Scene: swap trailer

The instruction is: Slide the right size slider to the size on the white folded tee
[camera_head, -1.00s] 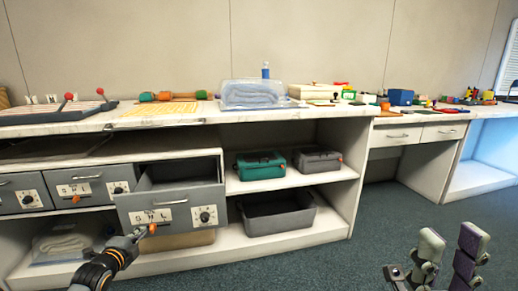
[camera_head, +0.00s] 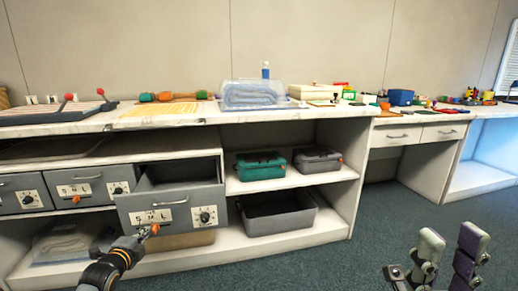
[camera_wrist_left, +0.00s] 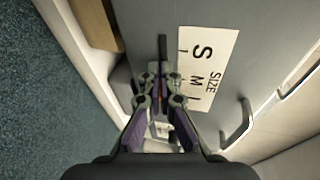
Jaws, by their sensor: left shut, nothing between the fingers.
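The right drawer (camera_head: 178,202) is pulled open and carries a white S M L label (camera_head: 156,216). Its orange slider (camera_head: 155,229) sits below the label, toward the letter L side. My left gripper (camera_head: 143,236) is shut with its tips at the slider; I cannot tell contact. In the left wrist view, the shut fingers (camera_wrist_left: 160,84) lie over the slot (camera_wrist_left: 163,45) beside the SIZE label (camera_wrist_left: 207,68) and hide the slider. A folded cloth in a clear cover (camera_head: 253,94) lies on the counter; its size is unreadable. My right gripper (camera_head: 450,247) is open and empty.
Two closed drawers with sliders and dials stand left, the nearer one (camera_head: 90,190) beside the open drawer. A dial (camera_head: 205,215) is right of the slider. A green case (camera_head: 260,166) and a grey bin (camera_head: 278,213) are on shelves. The floor at right is clear.

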